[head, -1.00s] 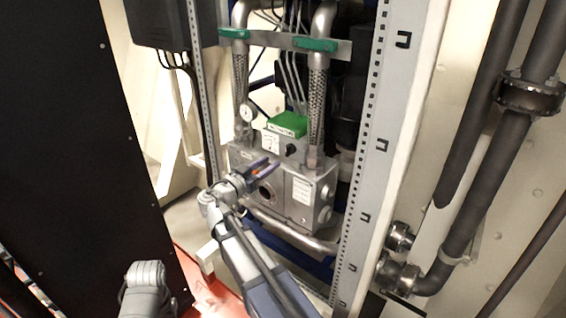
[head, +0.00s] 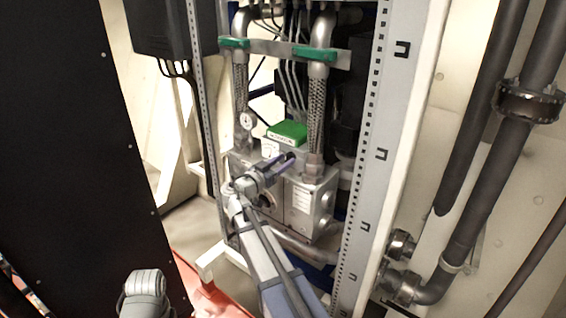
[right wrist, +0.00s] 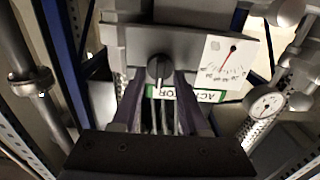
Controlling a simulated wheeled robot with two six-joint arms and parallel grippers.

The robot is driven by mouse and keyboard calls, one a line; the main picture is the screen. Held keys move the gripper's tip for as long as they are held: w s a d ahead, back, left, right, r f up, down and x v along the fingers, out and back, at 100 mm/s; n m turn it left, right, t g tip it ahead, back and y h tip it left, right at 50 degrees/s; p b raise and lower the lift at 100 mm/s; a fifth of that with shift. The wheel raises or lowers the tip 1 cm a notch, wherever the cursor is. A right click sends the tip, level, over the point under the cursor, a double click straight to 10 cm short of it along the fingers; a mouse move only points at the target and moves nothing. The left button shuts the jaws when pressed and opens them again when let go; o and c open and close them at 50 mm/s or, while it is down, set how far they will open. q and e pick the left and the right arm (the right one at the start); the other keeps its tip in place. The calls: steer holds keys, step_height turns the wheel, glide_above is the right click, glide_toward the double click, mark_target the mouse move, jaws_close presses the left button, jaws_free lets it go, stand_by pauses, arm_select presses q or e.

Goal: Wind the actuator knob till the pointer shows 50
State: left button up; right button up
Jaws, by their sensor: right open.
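The dark actuator knob (right wrist: 158,69) sits on a grey box, with a white pointer scale (right wrist: 222,57) beside it. A thin red pointer (right wrist: 230,51) lies across the scale; its numbers are too small to read. In the right wrist view my right gripper (right wrist: 159,78) is open, its fingers reaching up to either side of the knob. I cannot tell whether they touch it. In the head view the right gripper (head: 288,158) is at the box front, below the green actuator cover (head: 288,133), and largely hides the knob. My left gripper is not in view.
A round gauge (head: 248,121) stands left of the green cover. Braided hoses (head: 317,112) rise behind the box. A perforated cabinet post (head: 365,170) stands to the right, and a black panel (head: 70,150) fills the left.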

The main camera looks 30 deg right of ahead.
jaws_close()
stand_by(0.4)
stand_by(0.4)
steer(key=shift+w+n, duration=0.1)
steer(key=shift+n, duration=3.5)
